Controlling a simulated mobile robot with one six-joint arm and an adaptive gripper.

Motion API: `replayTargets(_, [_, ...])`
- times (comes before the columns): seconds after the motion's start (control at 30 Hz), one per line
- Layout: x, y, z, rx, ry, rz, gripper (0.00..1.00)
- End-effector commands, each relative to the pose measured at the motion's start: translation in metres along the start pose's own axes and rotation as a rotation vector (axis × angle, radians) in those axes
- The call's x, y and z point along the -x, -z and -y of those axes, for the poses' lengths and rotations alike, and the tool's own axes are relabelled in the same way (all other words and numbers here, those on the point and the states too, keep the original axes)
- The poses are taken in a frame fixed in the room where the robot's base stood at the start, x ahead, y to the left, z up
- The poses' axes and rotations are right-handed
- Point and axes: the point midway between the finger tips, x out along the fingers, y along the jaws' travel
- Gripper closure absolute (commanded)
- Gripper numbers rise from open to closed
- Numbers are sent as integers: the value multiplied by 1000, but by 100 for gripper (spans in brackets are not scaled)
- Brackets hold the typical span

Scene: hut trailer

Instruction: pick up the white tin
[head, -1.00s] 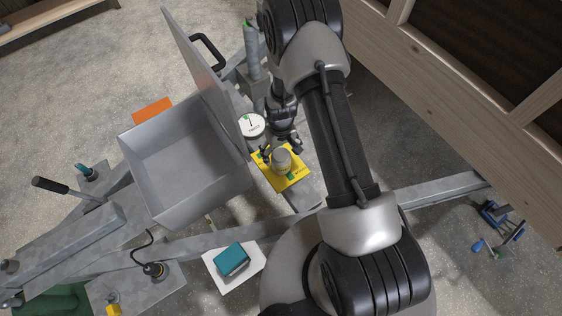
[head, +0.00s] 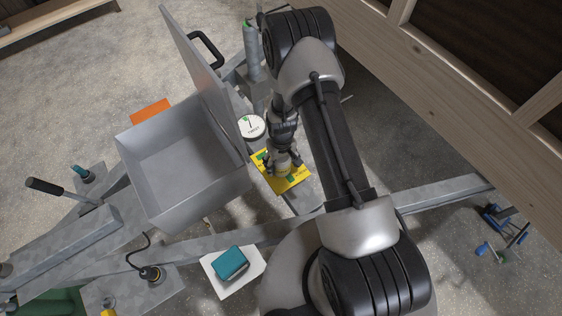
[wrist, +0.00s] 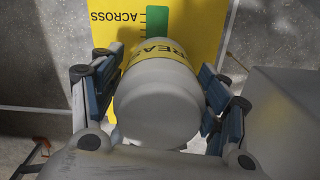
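A pale whitish-grey tin (head: 283,161) with a yellow lettered band stands on a yellow card (head: 298,177). In the wrist view the tin (wrist: 157,105) fills the middle, its plain round end toward the camera. My gripper (wrist: 160,63) has one finger on each side of the tin, close to its wall. The fingers look spread, with the tin between them; any contact is hard to make out. In the head view my gripper (head: 283,163) partly hides the tin. A round white-topped item (head: 251,126) with a green mark stands just beyond, to the left.
A grey open metal box (head: 180,170) with its raised lid (head: 205,75) stands close left of my gripper. A teal item (head: 231,262) lies on a white sheet nearer my base. A grey cylinder (head: 251,50) stands beyond. A wooden-framed wall is at the right.

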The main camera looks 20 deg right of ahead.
Motion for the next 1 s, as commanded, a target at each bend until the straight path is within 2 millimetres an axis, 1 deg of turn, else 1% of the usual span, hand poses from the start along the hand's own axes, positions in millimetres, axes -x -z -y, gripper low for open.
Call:
replayTargets(0.03, [0,0,0,0,0,0,38])
replayTargets(0.07, [0,0,0,0,0,0,40])
replayTargets(0.67, [0,0,0,0,0,0,80])
replayTargets(0.87, [1,0,0,0,0,-1,80])
replayTargets(1.0, [5,1,0,0,0,-2,80])
